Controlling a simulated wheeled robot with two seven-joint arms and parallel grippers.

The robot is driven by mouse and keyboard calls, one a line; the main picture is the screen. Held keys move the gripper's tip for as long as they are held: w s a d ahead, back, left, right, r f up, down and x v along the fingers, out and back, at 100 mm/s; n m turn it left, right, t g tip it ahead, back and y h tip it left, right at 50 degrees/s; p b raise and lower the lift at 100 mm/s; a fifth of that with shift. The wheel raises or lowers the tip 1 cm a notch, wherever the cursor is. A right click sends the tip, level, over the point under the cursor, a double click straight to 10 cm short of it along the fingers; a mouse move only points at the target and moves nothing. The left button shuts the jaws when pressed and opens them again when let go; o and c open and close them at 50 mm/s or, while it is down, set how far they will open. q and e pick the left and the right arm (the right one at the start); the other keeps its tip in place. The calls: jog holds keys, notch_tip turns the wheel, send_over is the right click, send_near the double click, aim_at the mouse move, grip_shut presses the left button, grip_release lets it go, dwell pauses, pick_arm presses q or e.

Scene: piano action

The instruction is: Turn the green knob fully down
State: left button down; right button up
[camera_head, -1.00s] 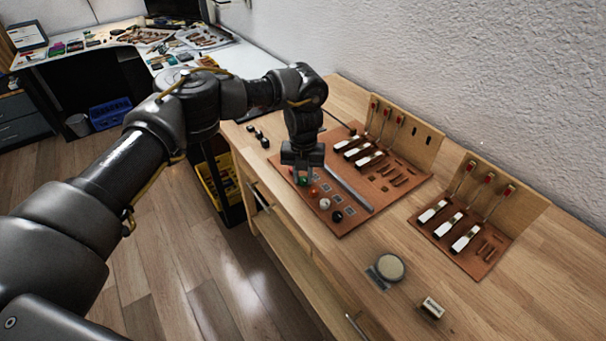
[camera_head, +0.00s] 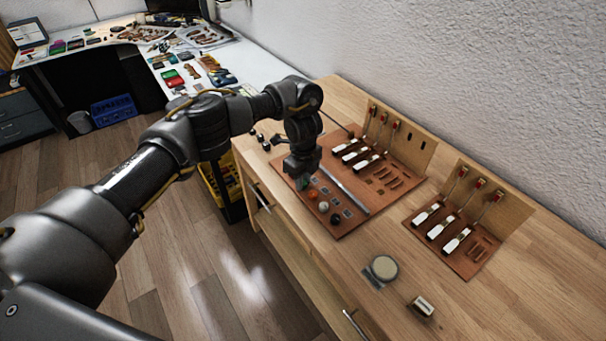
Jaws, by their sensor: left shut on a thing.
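The green knob (camera_head: 302,183) shows as a small green patch at the left end of a row of knobs on the brown board. My left gripper (camera_head: 302,178) points down over it and is shut on it. The jaws hide most of the knob, so I cannot read its angle. My right gripper is not in view.
A metal strip (camera_head: 345,188) and white keys lie behind. A round pad (camera_head: 383,268) and a small block (camera_head: 422,307) sit at the front right.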

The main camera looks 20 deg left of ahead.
pick_arm(q)
jog(key=n+p, duration=0.3)
jog(key=n, duration=0.2)
jog(key=shift+w+r, duration=0.1)
jog(key=shift+r, duration=0.05)
jog(key=shift+n, duration=0.5)
jog(key=shift+p, duration=0.3)
jog(key=c, duration=1.2)
grip_release()
notch_tip(320, 180, up, 11)
jog(key=p, duration=0.2)
jog(key=shift+f, duration=0.2)
